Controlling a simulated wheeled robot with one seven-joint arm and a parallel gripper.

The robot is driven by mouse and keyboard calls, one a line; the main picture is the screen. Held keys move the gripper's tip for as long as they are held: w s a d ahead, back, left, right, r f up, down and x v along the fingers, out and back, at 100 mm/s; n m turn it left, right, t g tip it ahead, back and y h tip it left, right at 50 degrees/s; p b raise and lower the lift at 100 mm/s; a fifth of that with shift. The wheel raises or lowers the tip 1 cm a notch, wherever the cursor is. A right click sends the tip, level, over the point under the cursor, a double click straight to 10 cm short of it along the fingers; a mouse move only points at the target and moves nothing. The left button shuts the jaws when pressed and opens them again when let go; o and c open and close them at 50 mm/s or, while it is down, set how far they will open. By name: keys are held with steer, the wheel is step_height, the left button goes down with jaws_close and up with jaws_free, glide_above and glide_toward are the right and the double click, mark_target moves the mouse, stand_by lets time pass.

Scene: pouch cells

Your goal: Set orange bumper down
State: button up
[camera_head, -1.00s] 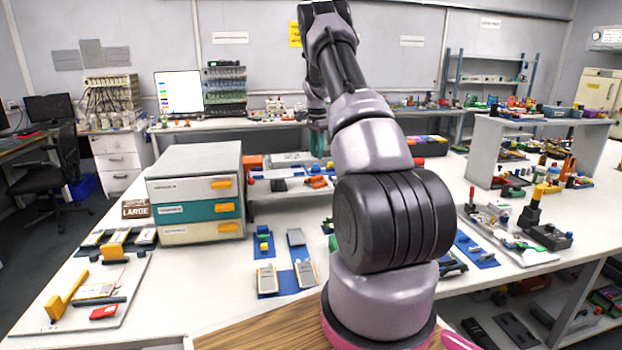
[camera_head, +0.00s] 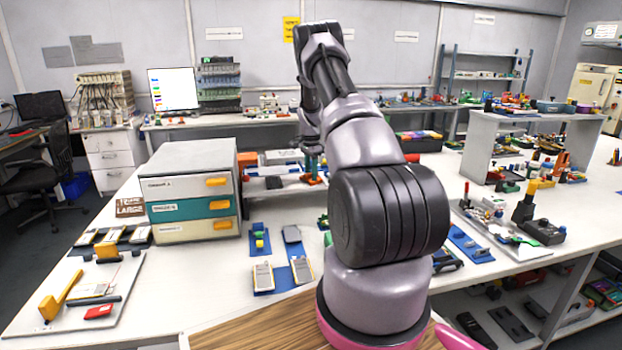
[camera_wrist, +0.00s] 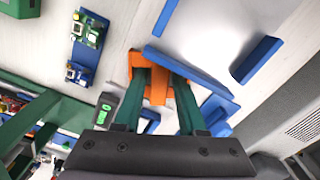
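The orange bumper (camera_wrist: 156,88) is between my two green fingers in the wrist view, with orange also showing just outside them. My gripper (camera_wrist: 160,78) appears shut on it. A blue frame-like piece (camera_wrist: 190,68) lies right beside the bumper on the white surface. In the head view my gripper (camera_head: 313,158) is low at the worktable, right of the drawer unit, with orange (camera_head: 317,180) at its tips. Whether the bumper touches the surface is unclear.
The grey and teal drawer unit (camera_head: 190,190) stands left of my gripper. Blue trays with cells (camera_head: 263,276) lie in front.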

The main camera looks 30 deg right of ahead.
jaws_close()
steer(key=shift+r, duration=0.15)
steer(key=shift+r, duration=0.3)
steer(key=s+a, duration=0.2)
steer(key=s, duration=0.6)
steer(key=s+a, duration=0.3)
steer(key=s, duration=0.6)
steer(key=shift+s+r, duration=0.2)
steer(key=shift+r, duration=0.15)
